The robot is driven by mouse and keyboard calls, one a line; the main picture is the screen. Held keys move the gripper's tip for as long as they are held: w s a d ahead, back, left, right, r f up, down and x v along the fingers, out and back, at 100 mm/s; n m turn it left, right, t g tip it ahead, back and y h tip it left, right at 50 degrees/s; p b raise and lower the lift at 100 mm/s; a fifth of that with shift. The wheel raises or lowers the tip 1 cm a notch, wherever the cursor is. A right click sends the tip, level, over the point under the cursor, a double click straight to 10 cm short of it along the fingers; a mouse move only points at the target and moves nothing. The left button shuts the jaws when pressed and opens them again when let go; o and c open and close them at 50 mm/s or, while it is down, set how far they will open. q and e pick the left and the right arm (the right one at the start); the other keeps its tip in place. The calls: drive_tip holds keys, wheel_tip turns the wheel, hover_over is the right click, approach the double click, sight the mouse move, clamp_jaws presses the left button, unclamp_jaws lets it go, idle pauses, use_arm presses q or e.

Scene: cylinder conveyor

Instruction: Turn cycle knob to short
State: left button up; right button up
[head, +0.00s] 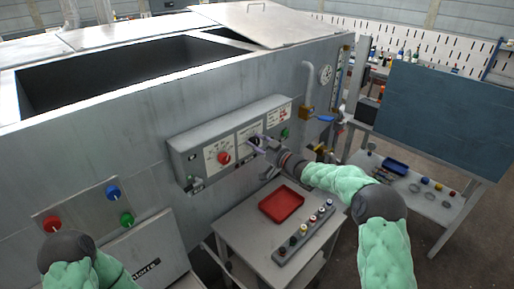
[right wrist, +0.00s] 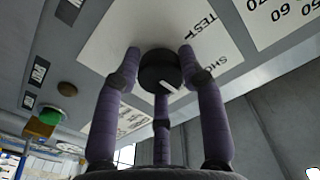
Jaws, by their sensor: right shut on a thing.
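The cycle knob (right wrist: 160,70) is round and black with a white pointer mark, on a white dial plate (right wrist: 110,45) in the right wrist view. The word TEST and part of a word beginning SHO are printed beside it. My right gripper (right wrist: 163,75) has its purple fingers around the knob and is shut on it. In the head view my right gripper (head: 262,145) is at the middle of the grey control box (head: 205,142) and mostly hides the knob. I cannot tell exactly which label the mark points at. My left gripper is not in view.
A red knob (head: 224,158) sits on the dial left of my gripper, and a green button (head: 284,133) to its right. Below stands a small table (head: 240,238) with a red tray (head: 281,215) and several small knobs. A blue-handled valve (head: 324,119) is at the right.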

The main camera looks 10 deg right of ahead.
drive_tip(key=n+b, duration=0.1)
drive_tip(key=n, duration=0.1)
drive_tip(key=n+b, duration=0.1)
drive_tip(key=n, duration=0.2)
drive_tip(key=shift+a+f+n+b, duration=0.1)
drive_tip(key=shift+f+n+b, duration=0.2)
drive_tip(key=shift+f+b, duration=0.1)
idle(0.3)
drive_tip(key=o, duration=1.1)
drive_tip(key=shift+o, duration=0.2)
drive_tip(key=shift+r, duration=0.1)
drive_tip(key=shift+s+r, duration=0.1)
drive_tip(key=shift+r, duration=0.05)
drive_tip(key=shift+s+d, duration=0.4)
drive_tip(key=shift+d, duration=0.1)
drive_tip(key=v, duration=1)
drive_tip(key=shift+s, duration=0.35)
drive_tip(key=shift+d, duration=0.15)
